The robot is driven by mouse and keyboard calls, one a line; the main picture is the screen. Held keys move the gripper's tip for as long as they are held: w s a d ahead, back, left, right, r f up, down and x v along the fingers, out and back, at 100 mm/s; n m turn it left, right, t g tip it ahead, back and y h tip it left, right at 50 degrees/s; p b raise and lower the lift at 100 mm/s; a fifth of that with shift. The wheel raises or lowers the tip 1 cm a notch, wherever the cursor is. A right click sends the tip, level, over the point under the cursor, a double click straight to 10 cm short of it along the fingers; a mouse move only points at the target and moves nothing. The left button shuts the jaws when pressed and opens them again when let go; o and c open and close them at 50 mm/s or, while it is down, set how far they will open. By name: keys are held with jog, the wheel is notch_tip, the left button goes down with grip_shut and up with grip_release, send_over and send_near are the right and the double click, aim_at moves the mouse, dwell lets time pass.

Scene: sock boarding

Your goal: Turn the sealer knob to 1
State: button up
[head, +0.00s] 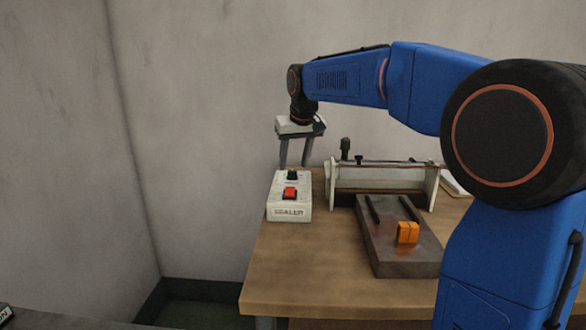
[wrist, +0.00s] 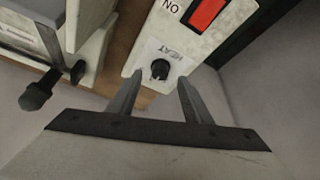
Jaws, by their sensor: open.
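The sealer control box (head: 290,204) is white and stands at the left end of the wooden table, labelled SEALER on its front. Its black knob (head: 292,175) is on top behind a red switch (head: 290,193). In the wrist view the knob (wrist: 160,69) sits on a pale dial marked HEAT, with the red switch (wrist: 207,14) above it. The knob's pointer and numbers are too small to read. My gripper (head: 294,164) is open and empty above the back of the box. In the wrist view its fingers (wrist: 160,82) are spread on either side below the knob, apart from it.
The sealer frame (head: 380,185) with its bar and upright black handle (head: 345,148) stands right of the box. The table's left edge is close to the box.

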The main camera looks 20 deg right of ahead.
aim_at(293, 171)
jog(key=shift+x, duration=1.55)
jog(key=c, duration=1.1)
jog(key=shift+o, duration=0.2)
jog(key=n, duration=0.1)
jog(key=n+y, duration=0.1)
jog(key=n, duration=0.2)
jog(key=shift+w+d+n+g+y, duration=0.1)
jog(key=shift+d+n+g+y, duration=0.2)
jog(key=shift+y, duration=0.1)
jog(key=n+g+y, duration=0.1)
jog(key=n, duration=0.3)
jog(key=shift+n, duration=0.3)
